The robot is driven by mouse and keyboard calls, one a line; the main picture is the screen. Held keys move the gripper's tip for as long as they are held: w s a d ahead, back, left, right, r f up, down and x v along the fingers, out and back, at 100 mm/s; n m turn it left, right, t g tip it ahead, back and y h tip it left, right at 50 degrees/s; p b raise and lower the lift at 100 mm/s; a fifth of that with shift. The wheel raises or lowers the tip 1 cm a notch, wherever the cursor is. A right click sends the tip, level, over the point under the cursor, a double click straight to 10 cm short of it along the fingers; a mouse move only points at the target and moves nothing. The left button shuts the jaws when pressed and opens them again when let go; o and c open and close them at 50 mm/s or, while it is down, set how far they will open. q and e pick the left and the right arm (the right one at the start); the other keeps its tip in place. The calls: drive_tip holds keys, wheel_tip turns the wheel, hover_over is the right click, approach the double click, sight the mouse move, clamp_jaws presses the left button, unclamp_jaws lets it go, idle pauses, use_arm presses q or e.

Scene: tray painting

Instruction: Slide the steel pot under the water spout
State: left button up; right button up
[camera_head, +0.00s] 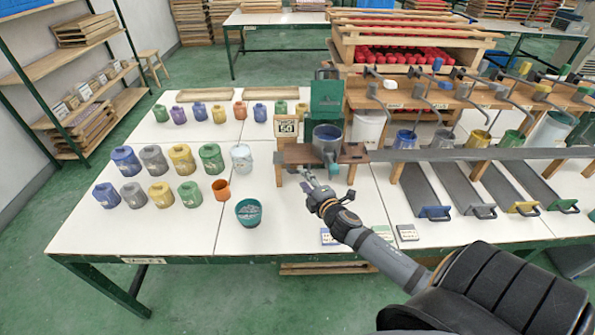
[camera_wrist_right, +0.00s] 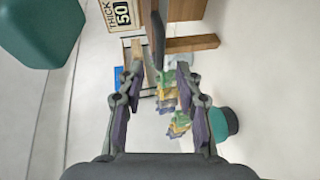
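A grey-blue steel-looking pot (camera_head: 327,135) stands on a small wooden stand (camera_head: 295,153) near the middle of the table, with a teal handle (camera_head: 332,167) pointing towards me. A green upright box (camera_head: 325,96) stands right behind it; I cannot tell whether a water spout is on it. My right gripper (camera_head: 308,183) is just in front of the stand, below and left of the handle, apart from the pot. In the right wrist view, its fingers (camera_wrist_right: 160,90) are spread with nothing held, and a large teal shape (camera_wrist_right: 42,28) shows at upper left. My left gripper is not in view.
Several coloured jars (camera_head: 181,157) stand at left, with a teal bowl (camera_head: 249,213) and an orange cup (camera_head: 221,190) nearer. A "THICK 50" sign (camera_head: 287,130) stands beside the stand. Curved metal spouts (camera_head: 421,98) and sloped grey channels (camera_head: 428,190) fill the right side.

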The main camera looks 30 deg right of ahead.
sight(298, 172)
drive_tip(key=p+x, duration=0.1)
drive_tip(key=x, duration=0.5)
drive_tip(key=shift+w, duration=0.3)
clamp_jaws()
